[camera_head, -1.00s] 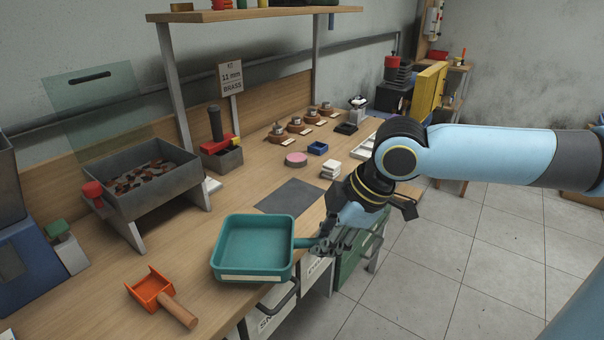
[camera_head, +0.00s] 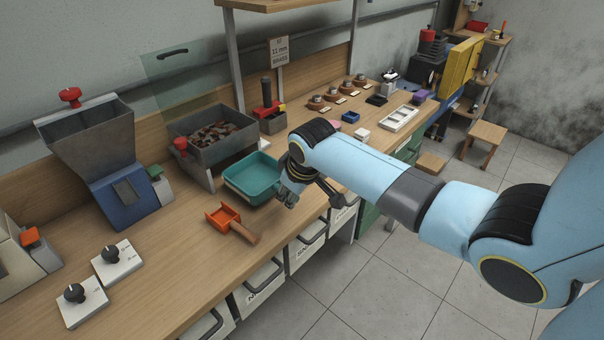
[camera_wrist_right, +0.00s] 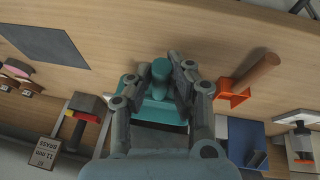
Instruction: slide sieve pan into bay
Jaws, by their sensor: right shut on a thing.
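The teal sieve pan (camera_head: 255,177) is a shallow rectangular tray, roughly level, at the bench. My right gripper (camera_head: 290,192) is at its right end; in the right wrist view the gripper (camera_wrist_right: 168,80) is shut on the pan's round teal handle (camera_wrist_right: 161,71). The pan body (camera_wrist_right: 160,112) shows beyond the fingers, partly hidden by them. A grey bin on legs (camera_head: 220,156), holding brown scraps, stands just behind the pan, with an open space beneath it. The pan's back edge appears close to this stand; whether they touch I cannot tell. My left gripper is not in view.
An orange scoop with wooden handle (camera_head: 224,216) lies just left in front of the pan. A blue machine with a grey hopper (camera_head: 122,205) stands left. A black-handled red and grey tool (camera_head: 269,112) stands behind right.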

